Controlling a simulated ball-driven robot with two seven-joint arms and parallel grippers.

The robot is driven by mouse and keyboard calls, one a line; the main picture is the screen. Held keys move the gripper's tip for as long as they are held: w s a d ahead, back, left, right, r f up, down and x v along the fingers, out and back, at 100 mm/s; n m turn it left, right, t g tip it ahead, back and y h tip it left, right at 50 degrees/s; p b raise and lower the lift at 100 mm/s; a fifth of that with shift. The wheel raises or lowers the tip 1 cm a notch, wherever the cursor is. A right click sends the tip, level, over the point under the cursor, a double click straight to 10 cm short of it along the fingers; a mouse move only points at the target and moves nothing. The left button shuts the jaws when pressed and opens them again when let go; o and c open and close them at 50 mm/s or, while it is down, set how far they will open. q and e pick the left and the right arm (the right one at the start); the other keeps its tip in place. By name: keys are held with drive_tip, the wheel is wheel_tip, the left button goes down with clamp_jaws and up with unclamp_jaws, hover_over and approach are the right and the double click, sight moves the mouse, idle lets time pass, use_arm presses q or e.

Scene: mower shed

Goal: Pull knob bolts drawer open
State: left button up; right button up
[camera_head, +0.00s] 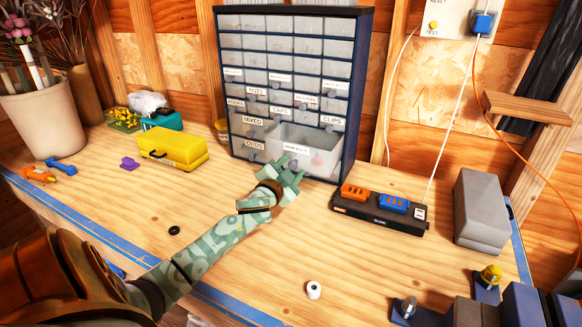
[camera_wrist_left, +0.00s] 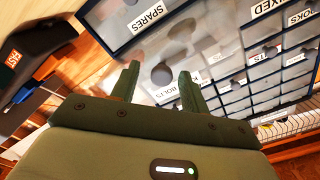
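The dark blue drawer cabinet (camera_head: 300,10) stands at the back of the bench, with rows of clear labelled drawers. The wide, pale bottom drawer (camera_head: 303,134), whose small label appears to read knob bolts, stands out from the cabinet with its inside showing. A round pinkish knob (camera_head: 318,159) shows at its front. My left gripper (camera_head: 291,166) is just in front of this drawer, at its left part. In the left wrist view its fingers (camera_wrist_left: 160,88) are apart, with a label ending in "bolts" (camera_wrist_left: 172,92) between them. I see nothing clamped. My right gripper is not in view.
A yellow case (camera_head: 173,148) lies left of the cabinet. A black holder with orange and blue blocks (camera_head: 378,211) and a grey box (camera_head: 481,212) stand to the right. A white roll (camera_head: 314,290) and a black ring (camera_head: 174,230) lie in front. The bench middle is mostly clear.

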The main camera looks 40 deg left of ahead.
use_arm(q)
drive_tip(key=shift+s, duration=0.2)
drive_tip(key=shift+s+d, duration=0.15)
drive_tip(key=shift+s, duration=0.1)
drive_tip(key=p+v, duration=0.1)
drive_tip(key=v, duration=1.4)
drive_tip(key=shift+s+p, duration=0.3)
drive_tip(key=shift+p, duration=0.05)
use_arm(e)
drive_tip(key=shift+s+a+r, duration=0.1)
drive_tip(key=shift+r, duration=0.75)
